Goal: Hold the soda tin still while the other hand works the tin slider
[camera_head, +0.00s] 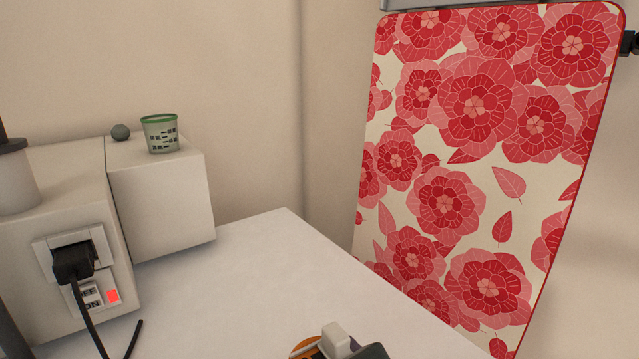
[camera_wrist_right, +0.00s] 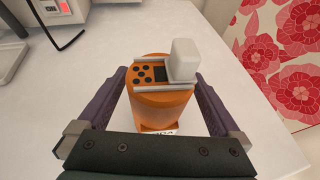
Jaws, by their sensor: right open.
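The soda tin (camera_wrist_right: 165,104) is an orange cylinder standing on the white table in the right wrist view. Its top has a panel of dark round holes, a dark square opening, two pale rails and a light grey block, the tin slider (camera_wrist_right: 183,60). My right gripper (camera_wrist_right: 160,82) is open, with one purple finger on each side of the tin; I cannot tell whether either finger touches it. In the head view only the tin's top (camera_head: 308,347), the slider (camera_head: 336,338) and a dark bit of my right gripper show at the bottom edge. My left gripper is not in view.
The white table (camera_head: 250,260) is clear around the tin. Pale boxes (camera_head: 160,205) at the left carry a green cup (camera_head: 160,134), a small ball (camera_head: 121,132) and a socket with a black plug (camera_head: 74,262). A floral board (camera_head: 440,200) stands at the right.

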